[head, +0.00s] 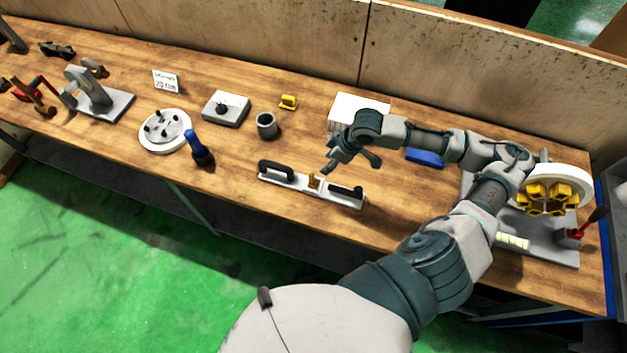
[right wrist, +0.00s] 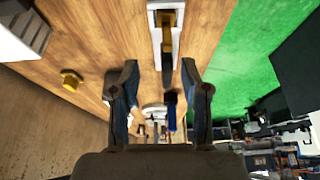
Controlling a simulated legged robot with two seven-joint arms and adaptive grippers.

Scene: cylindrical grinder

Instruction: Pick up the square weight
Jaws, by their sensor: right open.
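A light grey square block with a dark round knob (head: 226,108) sits flat on the wooden bench, left of centre in the head view. A small yellow block (head: 288,102) stands right of it and also shows in the right wrist view (right wrist: 72,80). I cannot tell for sure which is the square weight. My right gripper (head: 350,163) is open and empty above the bench, right of both and apart from them. Its spread fingers (right wrist: 159,68) also show in the right wrist view. My left gripper is out of view.
A dark grey cup (head: 266,126) stands near the yellow block. A white bar with black handles (head: 311,186) lies near the front edge, close to my right gripper. A white box (head: 345,105) is behind it. A blue-handled tool (head: 200,149) and round disc (head: 165,131) are left.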

